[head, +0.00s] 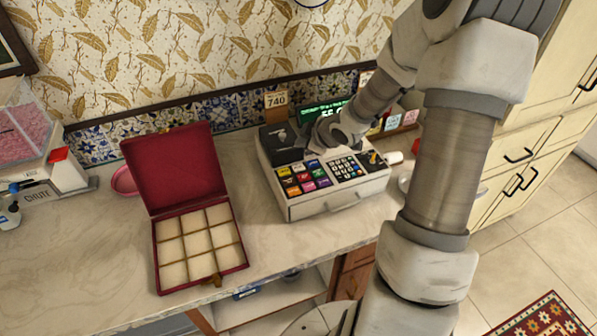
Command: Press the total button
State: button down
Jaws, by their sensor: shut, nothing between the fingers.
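A cash register (337,199) stands on the counter at the middle right. It has several coloured keys (302,180) on the left of its top, a number keypad (346,168) on the right and a green-lit display (322,113) behind. I cannot tell which key is the total button, as the labels are too small to read. My gripper (318,150) is shut and empty, pointing down over the back of the keys. It hides part of the register's top and display. I cannot tell whether the fingertips touch a key.
An open red box (187,220) with empty compartments stands left of the register on the marble counter (85,245). A pink dish (125,181) lies behind it. A "740" card (276,100) stands behind the register. A machine marked CHUTE (42,190) is at far left.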

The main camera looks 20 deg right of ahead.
jog(key=shift+f+b, duration=2.5)
jog(key=shift+f, duration=0.55)
jog(key=shift+f+b, duration=0.3)
jog(key=shift+f, duration=0.1)
jog(key=shift+f, duration=0.35)
jog(key=shift+r, duration=0.15)
jog(key=shift+r+p, duration=0.55)
jog(key=shift+r, duration=0.05)
jog(key=shift+r, duration=0.1)
notch_tip(320, 180, up, 5)
jog(key=p, duration=0.5)
